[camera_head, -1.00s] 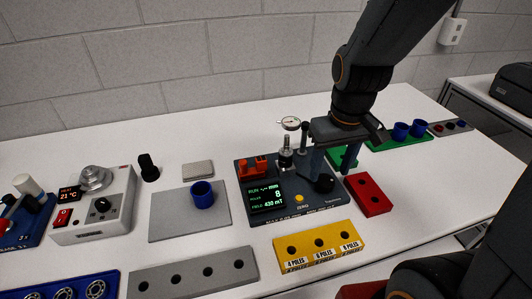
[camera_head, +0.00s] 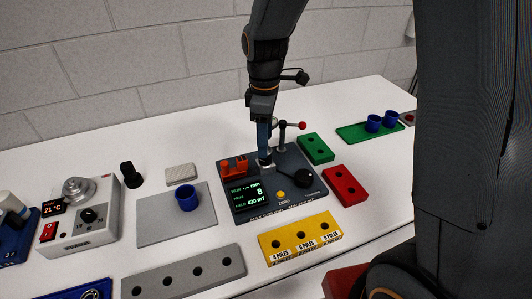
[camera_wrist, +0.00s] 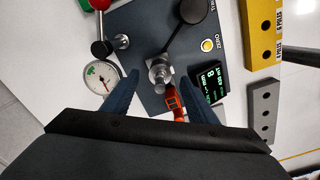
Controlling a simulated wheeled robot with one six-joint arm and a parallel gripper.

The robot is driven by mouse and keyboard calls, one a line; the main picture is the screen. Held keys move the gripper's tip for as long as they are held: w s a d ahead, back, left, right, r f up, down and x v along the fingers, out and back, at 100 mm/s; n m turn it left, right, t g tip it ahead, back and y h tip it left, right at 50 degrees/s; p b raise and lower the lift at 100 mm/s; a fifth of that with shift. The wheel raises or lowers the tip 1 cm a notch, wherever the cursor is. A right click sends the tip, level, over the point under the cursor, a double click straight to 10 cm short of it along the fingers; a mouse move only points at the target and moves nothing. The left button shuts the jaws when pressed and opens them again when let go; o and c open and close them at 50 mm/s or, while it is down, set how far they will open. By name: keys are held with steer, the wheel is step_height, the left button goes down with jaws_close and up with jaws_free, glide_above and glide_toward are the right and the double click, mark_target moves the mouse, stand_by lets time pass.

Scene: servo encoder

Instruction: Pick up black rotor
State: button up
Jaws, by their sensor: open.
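A tester (camera_head: 240,208) with a lit display stands mid-table. A silver spindle or shaft piece (camera_wrist: 159,72) rises from it. I cannot tell whether a black rotor sits on this shaft. A black stepped cylinder (camera_head: 131,175) stands on the table left of the grey plate and may be the rotor. My gripper (camera_wrist: 160,80) is open and points down over the tester. In the wrist view the silver shaft lies between its two blue-grey fingertips. In the head view my gripper (camera_head: 264,150) hides most of the shaft. Nothing is seen held.
The tester carries a black knob (camera_head: 303,178), orange part (camera_head: 234,165) and red-ball lever (camera_head: 303,125). A dial gauge (camera_wrist: 104,76) is close to one finger. Yellow (camera_head: 300,238), red (camera_head: 345,186), green (camera_head: 316,149) and grey (camera_head: 185,274) blocks surround it. A blue cup (camera_head: 186,198) stands left.

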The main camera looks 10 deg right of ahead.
steer(key=shift+f+p, duration=0.65)
steer(key=shift+f, duration=1.35)
steer(key=c, duration=1.3)
jaws_close()
steer(key=shift+r, duration=0.15)
